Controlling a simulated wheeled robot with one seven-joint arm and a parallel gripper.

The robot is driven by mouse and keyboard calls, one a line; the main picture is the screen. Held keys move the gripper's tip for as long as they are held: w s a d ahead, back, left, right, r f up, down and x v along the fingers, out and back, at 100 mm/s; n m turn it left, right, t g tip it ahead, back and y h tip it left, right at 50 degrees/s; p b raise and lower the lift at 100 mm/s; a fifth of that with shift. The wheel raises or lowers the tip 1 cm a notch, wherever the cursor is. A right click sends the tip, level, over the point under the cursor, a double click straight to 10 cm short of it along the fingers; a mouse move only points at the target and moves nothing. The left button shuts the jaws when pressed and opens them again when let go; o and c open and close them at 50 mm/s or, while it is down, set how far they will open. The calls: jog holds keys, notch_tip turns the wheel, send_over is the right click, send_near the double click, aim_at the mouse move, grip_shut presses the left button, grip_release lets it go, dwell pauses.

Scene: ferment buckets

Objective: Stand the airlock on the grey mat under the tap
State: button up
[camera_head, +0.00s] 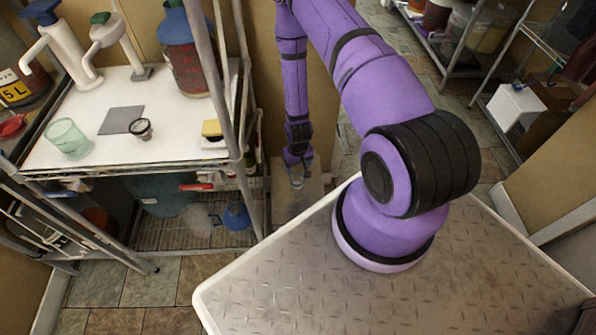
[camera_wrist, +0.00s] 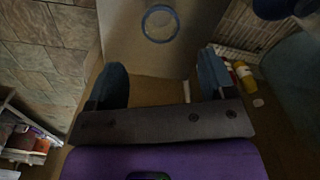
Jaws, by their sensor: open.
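My gripper (camera_head: 297,182) hangs low to the right of the white-topped rack, pointing down. In the wrist view its two dark fingers (camera_wrist: 158,82) are apart with nothing between them. A round, clear piece with a blue rim (camera_wrist: 161,24) lies beyond the fingertips on a plain grey-brown surface; it may be the airlock, but I cannot tell. The grey mat (camera_head: 121,119) lies flat on the white top (camera_head: 95,160). A small dark-rimmed cup (camera_head: 142,128) is at its front right corner. A white tap with a green top (camera_head: 112,38) stands behind the mat.
A greenish glass (camera_head: 68,138) stands left of the mat. A second white tap (camera_head: 62,48) and a large blue-and-red bottle (camera_head: 187,50) are behind. A yellow-and-black item (camera_head: 212,130) sits near the right edge. The rack's upright post (camera_head: 222,80) stands between my gripper and the top.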

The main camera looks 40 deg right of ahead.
jog(key=shift+r, duration=0.45)
